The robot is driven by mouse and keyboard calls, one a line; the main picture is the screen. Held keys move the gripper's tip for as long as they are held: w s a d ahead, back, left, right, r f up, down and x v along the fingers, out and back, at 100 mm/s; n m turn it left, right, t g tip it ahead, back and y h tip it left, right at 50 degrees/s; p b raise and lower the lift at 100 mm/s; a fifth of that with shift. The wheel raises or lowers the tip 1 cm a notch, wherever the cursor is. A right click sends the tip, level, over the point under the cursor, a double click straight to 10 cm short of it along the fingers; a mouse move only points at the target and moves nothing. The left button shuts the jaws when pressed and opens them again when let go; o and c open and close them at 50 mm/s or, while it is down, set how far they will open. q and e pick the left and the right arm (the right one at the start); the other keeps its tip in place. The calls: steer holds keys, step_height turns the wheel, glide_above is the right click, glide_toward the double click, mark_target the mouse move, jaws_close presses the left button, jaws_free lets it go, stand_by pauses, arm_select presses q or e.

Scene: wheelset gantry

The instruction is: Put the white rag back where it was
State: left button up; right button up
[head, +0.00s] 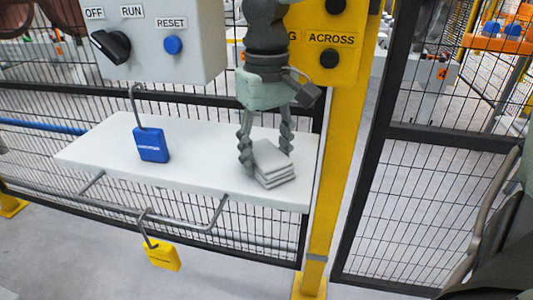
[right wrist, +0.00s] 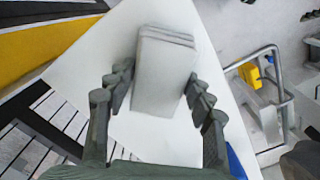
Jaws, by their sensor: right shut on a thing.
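The white rag (head: 274,166) is a folded, layered stack at the right part of the white shelf (head: 215,172). In the right wrist view the rag (right wrist: 165,72) stands out between the fingers, over the white surface. My right gripper (head: 265,152) comes down from above and is shut on the rag, with a finger on each side; it also shows in the right wrist view (right wrist: 159,75). The rag appears to be at the shelf surface, but I cannot tell whether it touches. My left gripper is not in view.
A blue padlock (head: 151,145) is on the shelf, left of the rag. A yellow padlock (head: 162,257) hangs from the rail under the front edge. A grey switch box (head: 150,65) and a yellow post (head: 345,150) stand close by. Mesh fencing is behind.

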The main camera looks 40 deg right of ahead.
mark_target(266, 153)
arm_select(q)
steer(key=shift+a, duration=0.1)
arm_select(e)
steer(key=o, duration=1.2)
steer(key=shift+c, duration=0.2)
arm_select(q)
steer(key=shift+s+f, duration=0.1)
arm_select(e)
steer(key=shift+r, duration=0.2)
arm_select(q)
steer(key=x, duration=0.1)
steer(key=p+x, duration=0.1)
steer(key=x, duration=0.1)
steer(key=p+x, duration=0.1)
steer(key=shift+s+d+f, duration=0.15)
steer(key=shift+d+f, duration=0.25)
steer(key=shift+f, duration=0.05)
arm_select(e)
step_height(266, 153, up, 12)
steer(key=shift+f, duration=0.15)
